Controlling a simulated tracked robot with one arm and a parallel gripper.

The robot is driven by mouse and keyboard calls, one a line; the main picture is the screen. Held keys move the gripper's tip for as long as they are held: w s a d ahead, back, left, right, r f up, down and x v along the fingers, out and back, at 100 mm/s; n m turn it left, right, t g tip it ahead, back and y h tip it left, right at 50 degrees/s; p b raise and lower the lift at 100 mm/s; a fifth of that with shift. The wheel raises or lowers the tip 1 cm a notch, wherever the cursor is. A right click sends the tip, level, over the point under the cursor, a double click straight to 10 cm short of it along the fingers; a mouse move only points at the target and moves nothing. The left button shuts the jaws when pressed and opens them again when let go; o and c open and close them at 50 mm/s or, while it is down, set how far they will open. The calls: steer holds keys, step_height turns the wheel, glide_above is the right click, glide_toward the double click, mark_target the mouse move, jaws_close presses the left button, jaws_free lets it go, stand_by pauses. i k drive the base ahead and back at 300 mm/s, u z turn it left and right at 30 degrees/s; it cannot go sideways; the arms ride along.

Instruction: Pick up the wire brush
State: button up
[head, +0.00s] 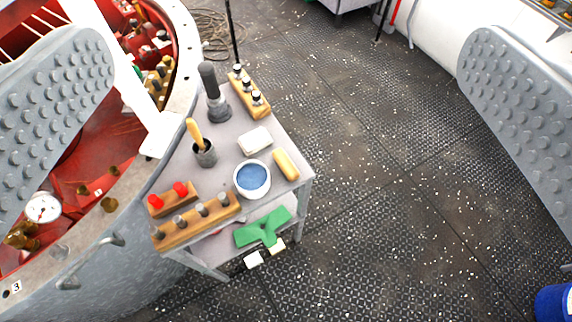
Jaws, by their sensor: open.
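My gripper (285,50) is open, with one grey studded finger at the left edge and the other at the right edge. Nothing is between the fingers close up. Below and ahead of them stands a small grey cart (228,165) with tools on its top. A tan wooden handle (195,133) sticks up from a dark grey cup (205,154); its lower end is hidden in the cup. A tan oblong block (286,165) lies near the cart's right edge. I cannot tell for sure which of these is the wire brush, as no bristles show clearly.
On the cart are a dark-handled tool (213,92), a white block (254,140), a bowl of blue stuff (252,179) and wooden racks (197,222). Green cloth (264,228) lies on the lower shelf. A large round red-lined housing (130,205) stands left.

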mark_target(284, 161)
steer(key=u, duration=2.55)
steer(key=k, duration=0.9)
steer(key=z, duration=1.65)
steer(key=i, duration=1)
steer(key=u, duration=0.05)
